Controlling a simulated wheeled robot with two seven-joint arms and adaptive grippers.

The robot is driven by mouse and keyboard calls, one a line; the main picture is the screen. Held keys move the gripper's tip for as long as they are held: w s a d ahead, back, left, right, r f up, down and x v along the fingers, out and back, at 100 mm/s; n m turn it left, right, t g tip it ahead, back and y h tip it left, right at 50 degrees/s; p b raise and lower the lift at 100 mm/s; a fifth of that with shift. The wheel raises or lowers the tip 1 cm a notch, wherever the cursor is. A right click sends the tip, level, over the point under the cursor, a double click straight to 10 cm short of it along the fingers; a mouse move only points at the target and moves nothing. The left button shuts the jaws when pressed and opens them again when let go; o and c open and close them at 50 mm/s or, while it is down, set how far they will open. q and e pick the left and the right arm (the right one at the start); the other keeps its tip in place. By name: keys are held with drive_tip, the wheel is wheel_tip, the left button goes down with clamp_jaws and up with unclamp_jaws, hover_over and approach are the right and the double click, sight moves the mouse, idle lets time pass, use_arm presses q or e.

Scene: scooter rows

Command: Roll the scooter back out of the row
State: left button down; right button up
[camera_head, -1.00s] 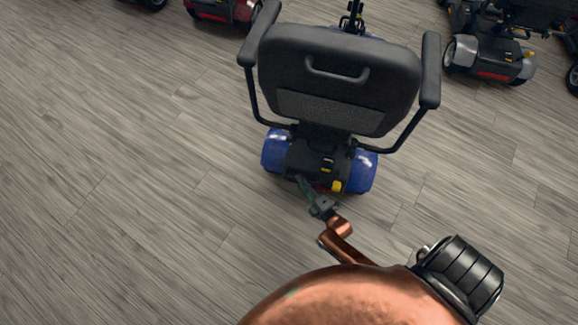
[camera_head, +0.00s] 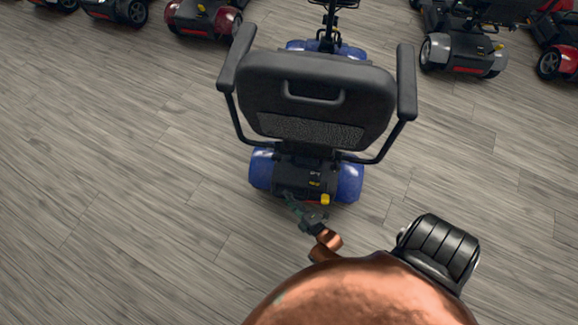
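The blue scooter (camera_head: 262,168) stands upright with its rear toward me. Its black seat back (camera_head: 318,95) has a handle slot, and two armrests flank it. Its tiller (camera_head: 329,25) shows at the top, cut by the frame edge. Most of the scooter is on my side of the neighbouring scooters. My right gripper (camera_head: 296,207), dark grey at the end of a copper arm, is at the scooter's lower rear, left of the yellow part (camera_head: 325,199). Its fingertips are small and dark there, so I cannot tell whether they grip it. My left gripper is not in view.
A red scooter (camera_head: 203,17) stands at the back left, with dark scooters beyond it. A dark grey scooter (camera_head: 465,52) stands at the back right, beside another red one (camera_head: 556,60). The wooden floor (camera_head: 110,180) is clear on both sides of the blue scooter.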

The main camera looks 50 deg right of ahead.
drive_tip(key=shift+o, duration=1.4)
drive_tip(key=shift+s+d, duration=0.1)
drive_tip(key=shift+d, duration=0.1)
